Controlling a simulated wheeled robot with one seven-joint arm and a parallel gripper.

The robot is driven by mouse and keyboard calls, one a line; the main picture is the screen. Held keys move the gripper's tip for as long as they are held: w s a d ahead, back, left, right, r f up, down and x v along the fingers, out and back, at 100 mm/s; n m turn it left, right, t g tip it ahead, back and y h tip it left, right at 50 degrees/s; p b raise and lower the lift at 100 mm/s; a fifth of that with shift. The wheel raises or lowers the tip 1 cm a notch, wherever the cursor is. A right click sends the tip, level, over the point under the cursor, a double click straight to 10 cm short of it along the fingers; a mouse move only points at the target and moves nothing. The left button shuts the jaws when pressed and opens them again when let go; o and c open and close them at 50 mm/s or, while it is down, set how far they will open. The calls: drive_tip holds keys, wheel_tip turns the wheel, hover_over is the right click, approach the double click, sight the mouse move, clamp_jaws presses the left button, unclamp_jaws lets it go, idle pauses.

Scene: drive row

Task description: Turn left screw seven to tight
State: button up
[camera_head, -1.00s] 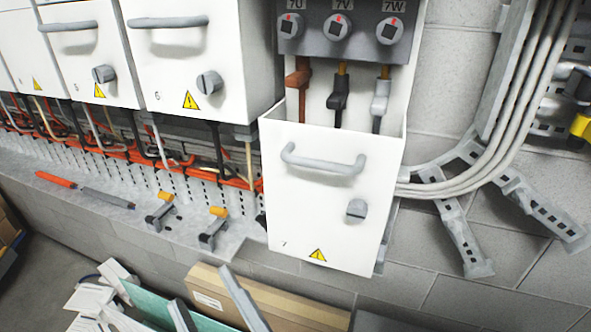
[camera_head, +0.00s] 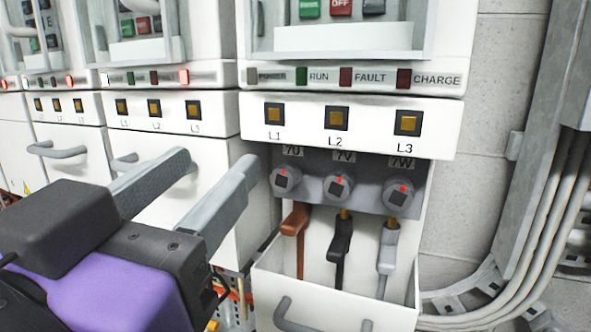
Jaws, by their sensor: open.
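Cabinet seven's open front shows three round terminal screws under the labels 7U, 7V and 7W. The left screw, 7U (camera_head: 286,179), has a dark square centre and a red mark near its top. The middle screw 7V (camera_head: 339,187) and right screw 7W (camera_head: 402,194) look alike. A brown cable lug (camera_head: 295,222) hangs below 7U, a black lug (camera_head: 341,235) below 7V and a grey lug (camera_head: 388,248) below 7W. My gripper (camera_head: 216,162) is open and empty, left of the left screw, with its two grey fingers apart and pointing up and right.
The tilted white front cover (camera_head: 345,310) with its grey handle stands below the lugs. A white panel with lamps L1, L2 and L3 (camera_head: 336,119) juts out above the screws. Grey conduits (camera_head: 545,200) run down the wall at right. Neighbouring cabinets with handles (camera_head: 60,149) stand at left.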

sight(286, 179)
drive_tip(key=shift+w+d+f+m+g+h+p, duration=0.35)
drive_tip(key=shift+w+d+f, duration=0.3)
drive_tip(key=shift+w+d, duration=0.4)
drive_tip(key=shift+w+d+f+m+g+h+p, duration=0.1)
drive_tip(key=shift+w+d+f+m+g+p, duration=0.3)
drive_tip(key=shift+w, duration=0.95)
drive_tip(key=shift+w+d+f+m+g+h+p, duration=0.1)
drive_tip(key=shift+w+d+f+g+h+p, duration=0.25)
drive_tip(key=shift+w+d+f, duration=0.7)
drive_tip(key=shift+w+d+r, duration=0.15)
drive_tip(key=shift+r, duration=0.05)
clamp_jaws()
